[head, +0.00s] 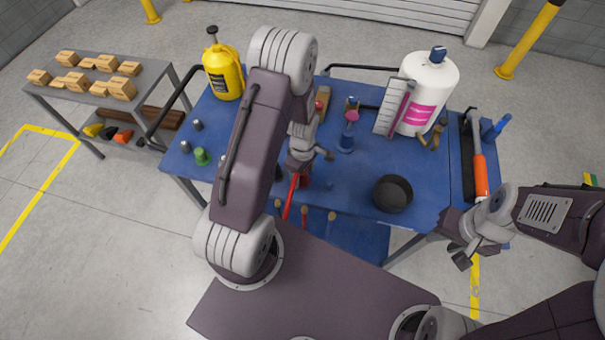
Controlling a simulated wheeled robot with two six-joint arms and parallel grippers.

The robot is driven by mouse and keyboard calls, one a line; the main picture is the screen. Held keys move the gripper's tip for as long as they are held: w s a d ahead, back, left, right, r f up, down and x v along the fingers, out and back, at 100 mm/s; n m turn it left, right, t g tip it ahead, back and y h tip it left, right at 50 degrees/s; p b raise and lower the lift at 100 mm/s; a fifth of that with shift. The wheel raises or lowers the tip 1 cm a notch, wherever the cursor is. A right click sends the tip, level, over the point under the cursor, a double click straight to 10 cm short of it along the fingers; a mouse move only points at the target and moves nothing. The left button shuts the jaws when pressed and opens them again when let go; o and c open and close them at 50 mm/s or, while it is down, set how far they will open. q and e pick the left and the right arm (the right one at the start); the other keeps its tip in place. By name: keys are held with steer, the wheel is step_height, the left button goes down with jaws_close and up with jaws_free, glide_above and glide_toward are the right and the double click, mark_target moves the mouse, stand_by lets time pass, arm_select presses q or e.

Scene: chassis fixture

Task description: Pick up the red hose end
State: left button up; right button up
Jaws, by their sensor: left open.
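A red hose (291,199) shows at the middle of the blue table's (345,180) near edge. Its upper part runs up under my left gripper, and its lower part hangs toward the lower shelf. My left gripper (308,168) points down right above the hose's upper part, with its jaws open. The hose end is partly hidden by the gripper, and I cannot tell whether they touch. My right gripper (453,243) is beside the table's near right corner, open and empty, far from the hose.
A green cap (202,156) is at left. An orange-handled tool (480,172) lies at right.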

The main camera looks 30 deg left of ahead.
arm_select(q)
steer(key=shift+s, duration=0.1)
jaws_close()
steer(key=shift+r, duration=0.15)
steer(key=shift+r, duration=0.25)
step_height(320, 180, up, 4)
steer(key=shift+d+f+b, duration=0.15)
steer(key=shift+b, duration=0.25)
steer(key=s+d+r, duration=0.6)
steer(key=s+d, duration=0.1)
steer(key=s, duration=0.1)
steer(key=shift+s+d+r+b, duration=0.25)
steer(key=shift+d+r+b, duration=0.05)
steer(key=shift+b, duration=0.15)
